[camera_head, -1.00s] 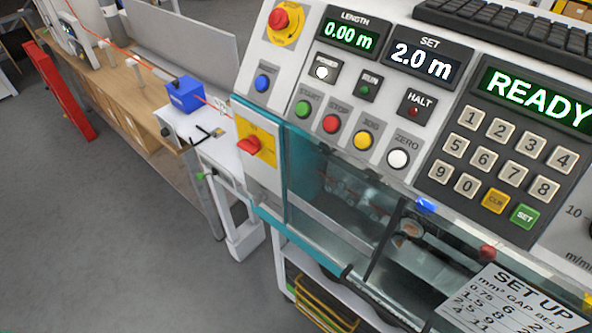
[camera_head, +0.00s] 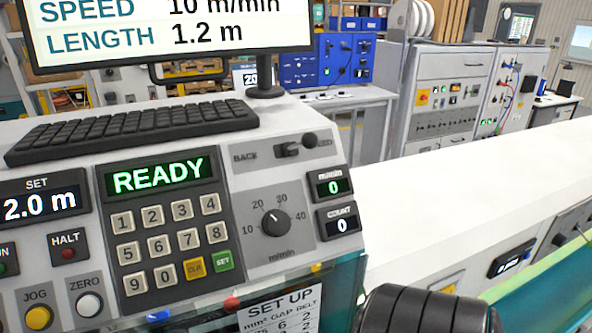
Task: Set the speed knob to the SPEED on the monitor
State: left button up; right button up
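The speed knob (camera_head: 275,222) is a round black dial on the grey control panel, with marks 10, 20, 30 and 40 around it and "m/min" below. Its pale pointer seems to lean up and left, but it is too small to read exactly. The monitor (camera_head: 170,27) stands above the keyboard, its top cut off by the picture edge; it reads SPEED 10 m/min and LENGTH 1.2 m. Neither of my grippers is in view.
The READY display and keypad (camera_head: 172,235) sit left of the knob. The small m/min display (camera_head: 332,187) and COUNT display (camera_head: 341,221) both read 0. A keyboard (camera_head: 130,128) lies behind the panel. A black ribbed object (camera_head: 428,312) is at the bottom edge. A white surface (camera_head: 470,205) extends right.

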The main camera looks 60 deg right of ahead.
aim_at(275, 223)
jog(key=z, duration=1.8)
